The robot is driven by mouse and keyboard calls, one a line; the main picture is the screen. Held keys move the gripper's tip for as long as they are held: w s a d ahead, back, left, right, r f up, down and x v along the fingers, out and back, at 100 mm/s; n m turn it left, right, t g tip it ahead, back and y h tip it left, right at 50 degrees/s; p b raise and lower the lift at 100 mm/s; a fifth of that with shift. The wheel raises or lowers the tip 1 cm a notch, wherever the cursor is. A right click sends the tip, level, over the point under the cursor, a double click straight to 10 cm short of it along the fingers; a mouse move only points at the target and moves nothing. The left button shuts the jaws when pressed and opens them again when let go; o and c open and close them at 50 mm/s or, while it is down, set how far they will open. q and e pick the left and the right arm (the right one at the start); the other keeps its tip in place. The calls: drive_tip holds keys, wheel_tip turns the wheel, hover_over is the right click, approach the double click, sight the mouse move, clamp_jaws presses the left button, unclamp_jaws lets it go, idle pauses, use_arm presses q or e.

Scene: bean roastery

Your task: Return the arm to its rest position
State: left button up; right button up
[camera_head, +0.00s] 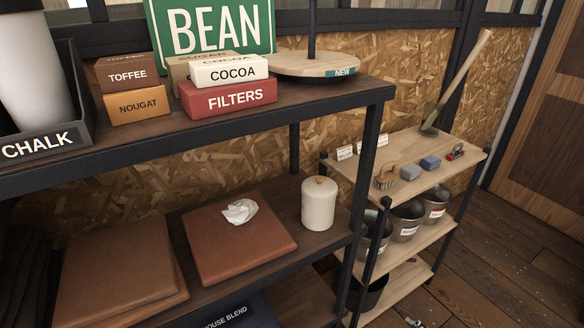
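Neither of my grippers shows in the head view, and I see no arm that I can make out for sure. A small grey thing (415,322) is cut off by the bottom edge, too little of it to tell what it is.
A dark shelf unit (375,95) fills the left, with boxes such as the FILTERS box (228,97) on top. Below are brown slabs (240,262), crumpled paper (240,211) and a lidded jar (319,205). A wooden rack (465,165) with buckets stands right. Floor (510,270) is open beyond.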

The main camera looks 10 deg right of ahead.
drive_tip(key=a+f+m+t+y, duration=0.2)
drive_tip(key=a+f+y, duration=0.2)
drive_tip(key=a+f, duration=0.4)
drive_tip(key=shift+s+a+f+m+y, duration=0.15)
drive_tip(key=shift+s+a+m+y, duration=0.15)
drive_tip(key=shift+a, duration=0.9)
